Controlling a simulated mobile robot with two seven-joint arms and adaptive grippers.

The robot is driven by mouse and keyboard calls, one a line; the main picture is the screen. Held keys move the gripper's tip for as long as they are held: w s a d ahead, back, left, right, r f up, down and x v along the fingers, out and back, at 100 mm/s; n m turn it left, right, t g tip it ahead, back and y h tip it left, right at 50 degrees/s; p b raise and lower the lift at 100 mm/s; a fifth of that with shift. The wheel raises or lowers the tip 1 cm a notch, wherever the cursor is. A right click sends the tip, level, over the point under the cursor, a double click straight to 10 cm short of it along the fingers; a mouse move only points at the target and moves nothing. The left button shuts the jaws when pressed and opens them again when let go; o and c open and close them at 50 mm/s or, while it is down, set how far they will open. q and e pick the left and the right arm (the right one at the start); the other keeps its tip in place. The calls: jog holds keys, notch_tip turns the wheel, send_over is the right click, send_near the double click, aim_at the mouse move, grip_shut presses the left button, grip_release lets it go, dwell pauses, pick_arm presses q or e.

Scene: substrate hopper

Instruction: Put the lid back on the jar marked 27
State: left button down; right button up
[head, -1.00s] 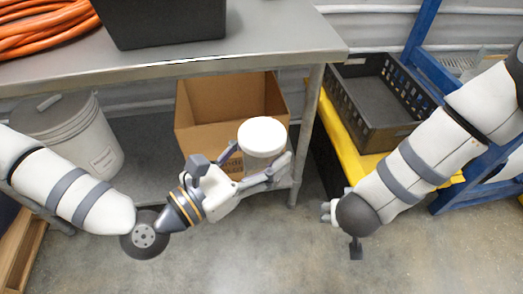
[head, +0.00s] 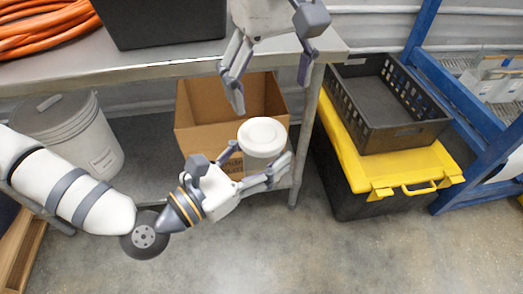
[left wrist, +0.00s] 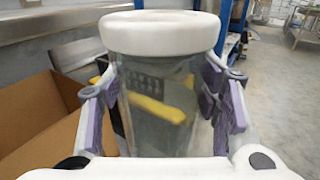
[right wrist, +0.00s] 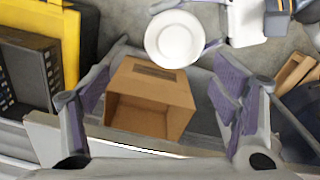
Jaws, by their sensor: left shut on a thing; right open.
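A clear jar (head: 262,162) with a white round lid (head: 264,134) on its top is held upright in my left gripper (head: 258,165). In the left wrist view the jar (left wrist: 158,100) stands between the purple finger pads, with the lid (left wrist: 160,32) seated across its mouth. No number can be read on the jar. My right gripper (head: 272,92) is open and empty, above and behind the jar in the head view. In the right wrist view the lid (right wrist: 174,39) lies beyond the open fingers, apart from the palm.
An open cardboard box (head: 195,130) stands behind the jar, under the grey metal table (head: 150,68). A black bin (head: 165,22) and orange hose (head: 45,25) are on the table. A black crate (head: 400,138) sits on a yellow-lidded box (head: 385,178) at right. The front floor is clear.

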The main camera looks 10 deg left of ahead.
aim_at(262, 133)
jog(key=shift+s+a+r+n, duration=0.1)
jog(key=shift+s+a+n, duration=0.45)
jog(key=shift+s, duration=0.3)
jog(key=shift+f, duration=4.05)
